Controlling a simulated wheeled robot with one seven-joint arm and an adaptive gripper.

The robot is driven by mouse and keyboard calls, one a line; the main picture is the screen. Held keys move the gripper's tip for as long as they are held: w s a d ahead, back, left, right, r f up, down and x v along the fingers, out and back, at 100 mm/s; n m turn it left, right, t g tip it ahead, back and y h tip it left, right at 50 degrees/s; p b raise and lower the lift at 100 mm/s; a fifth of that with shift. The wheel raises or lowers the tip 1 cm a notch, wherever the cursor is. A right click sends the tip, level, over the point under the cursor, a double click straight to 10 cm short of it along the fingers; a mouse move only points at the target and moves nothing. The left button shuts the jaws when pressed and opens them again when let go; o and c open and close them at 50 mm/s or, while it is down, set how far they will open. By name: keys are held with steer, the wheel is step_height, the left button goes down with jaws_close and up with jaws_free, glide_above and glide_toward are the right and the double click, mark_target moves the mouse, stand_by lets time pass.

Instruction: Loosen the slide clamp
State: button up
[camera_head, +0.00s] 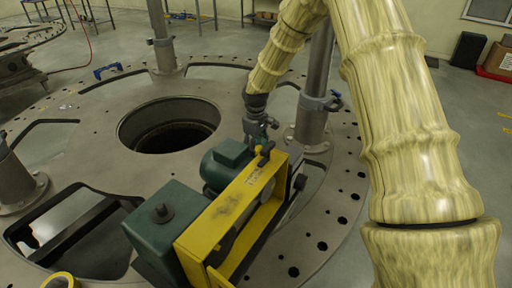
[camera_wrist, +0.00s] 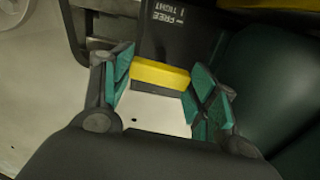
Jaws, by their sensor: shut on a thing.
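A machine with a yellow frame (camera_head: 225,212) and green housings (camera_head: 165,225) sits on the round turret plate (camera_head: 85,120). My gripper (camera_head: 262,142) is at the far end of this machine, at a small yellow handle (camera_head: 264,158). In the wrist view, the teal pads of my gripper (camera_wrist: 160,76) are on both ends of a yellow bar (camera_wrist: 160,73), which appears to be the slide clamp's handle. A dark plate (camera_wrist: 175,30) beside it carries the words FREE and TIGHT with a small mark between. The clamp's body is mostly hidden.
A grey post (camera_head: 315,90) with a clamp collar stands just behind my gripper. A large round hole (camera_head: 170,125) opens to the left. A blue handle (camera_head: 107,70) lies on the plate at the far left. My arm covers the right side.

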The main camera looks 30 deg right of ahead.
steer(key=shift+s+f+n, duration=0.15)
steer(key=shift+n, duration=0.25)
steer(key=o, duration=1)
step_height(320, 180, up, 12)
steer(key=shift+r, duration=0.1)
stand_by(0.3)
stand_by(0.3)
